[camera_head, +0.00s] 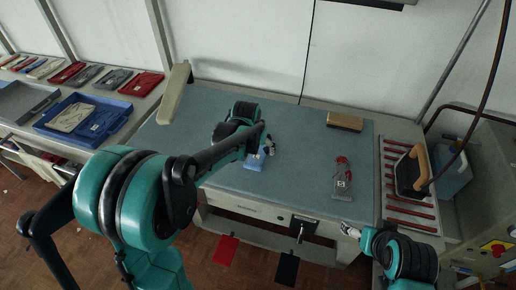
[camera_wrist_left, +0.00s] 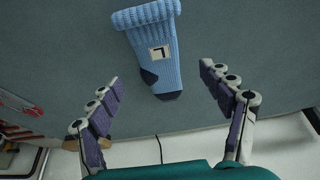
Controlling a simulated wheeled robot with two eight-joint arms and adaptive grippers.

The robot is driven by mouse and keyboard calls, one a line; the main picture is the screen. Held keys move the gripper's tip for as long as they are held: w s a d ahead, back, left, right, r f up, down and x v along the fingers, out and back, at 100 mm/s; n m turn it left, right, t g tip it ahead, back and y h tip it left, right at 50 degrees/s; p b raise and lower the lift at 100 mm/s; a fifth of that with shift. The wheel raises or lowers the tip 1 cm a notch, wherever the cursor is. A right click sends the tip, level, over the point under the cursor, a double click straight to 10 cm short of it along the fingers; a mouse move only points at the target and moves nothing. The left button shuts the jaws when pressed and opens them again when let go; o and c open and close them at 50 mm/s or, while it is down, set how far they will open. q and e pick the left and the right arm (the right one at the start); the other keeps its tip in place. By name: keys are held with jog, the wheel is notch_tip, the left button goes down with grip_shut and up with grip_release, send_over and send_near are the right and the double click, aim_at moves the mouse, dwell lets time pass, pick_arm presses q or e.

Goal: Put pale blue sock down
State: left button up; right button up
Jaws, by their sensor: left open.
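The pale blue sock (camera_head: 254,162) lies on the blue-grey table top (camera_head: 300,125), partly hidden by my left gripper in the head view. The left wrist view shows the ribbed sock (camera_wrist_left: 155,40) with a dark heel and toe and a pale label marked with a dark sign. My left gripper (camera_head: 267,146) is just over the sock. Its spread fingers, also seen in the left wrist view (camera_wrist_left: 160,75), stand on either side of the sock's toe end, apart from it. My right gripper (camera_head: 348,230) is near the table's front edge, too small to read.
A red and grey sock (camera_head: 342,178) lies to the right on the table. A wooden block (camera_head: 345,121) is at the back. A rack with red bars (camera_head: 408,195) and an iron-like tool (camera_head: 412,170) stand at the right. Trays and folded items (camera_head: 80,117) fill the left bench.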

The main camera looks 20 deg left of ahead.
pick_arm(q)
jog(key=p+v, duration=0.3)
jog(key=v, duration=0.6)
jog(key=s+t, duration=0.2)
jog(key=s, duration=1.9)
jog(key=shift+s+r+t, duration=0.2)
jog(key=shift+r+t, duration=0.1)
